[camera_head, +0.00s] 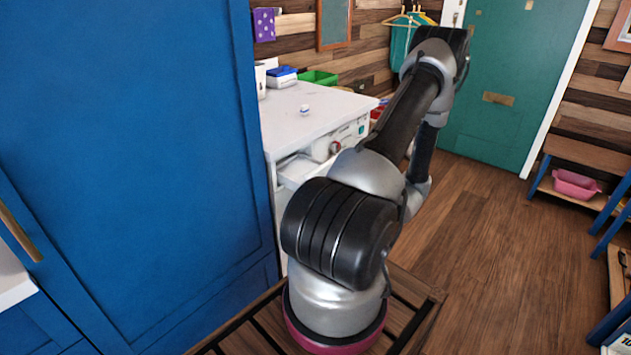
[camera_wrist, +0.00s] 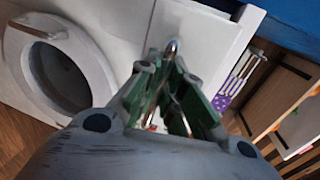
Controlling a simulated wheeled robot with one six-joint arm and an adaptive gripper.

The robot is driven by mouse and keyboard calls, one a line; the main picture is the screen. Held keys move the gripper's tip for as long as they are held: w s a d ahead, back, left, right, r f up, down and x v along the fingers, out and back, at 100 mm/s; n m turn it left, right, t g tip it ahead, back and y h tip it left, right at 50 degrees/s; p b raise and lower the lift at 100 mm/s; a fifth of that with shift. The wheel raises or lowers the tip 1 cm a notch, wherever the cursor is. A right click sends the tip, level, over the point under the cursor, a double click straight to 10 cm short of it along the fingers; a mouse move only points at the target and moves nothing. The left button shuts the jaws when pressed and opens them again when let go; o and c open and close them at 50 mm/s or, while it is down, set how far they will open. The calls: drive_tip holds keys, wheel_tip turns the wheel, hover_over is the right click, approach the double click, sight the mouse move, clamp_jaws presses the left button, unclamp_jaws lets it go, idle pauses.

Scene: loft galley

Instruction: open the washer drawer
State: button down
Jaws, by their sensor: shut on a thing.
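The white washer (camera_head: 325,108) stands beyond the tall blue cabinet in the head view. Its drawer (camera_head: 296,167) sticks out from the upper left of the front, and its open inside shows. In the wrist view the washer's round door (camera_wrist: 58,75) is at the left and the white drawer (camera_wrist: 208,42) is at top centre. My gripper (camera_wrist: 168,66), with green fingers, is shut on the drawer's small metal handle (camera_wrist: 171,47). In the head view my arm hides the gripper and the handle.
The tall blue cabinet (camera_head: 130,150) stands close at the left. A small white round item (camera_head: 304,110) lies on the washer top, with blue and green containers behind. The wooden floor (camera_head: 480,230) is clear to the right, up to a blue-legged bench (camera_head: 590,160).

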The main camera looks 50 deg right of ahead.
drive_tip(key=shift+v, duration=0.8)
drive_tip(key=shift+f, duration=0.15)
drive_tip(key=c, duration=1.5)
unclamp_jaws()
drive_tip(key=shift+s, duration=0.1)
drive_tip(key=v, duration=1.1)
drive_tip(key=shift+s, duration=0.4)
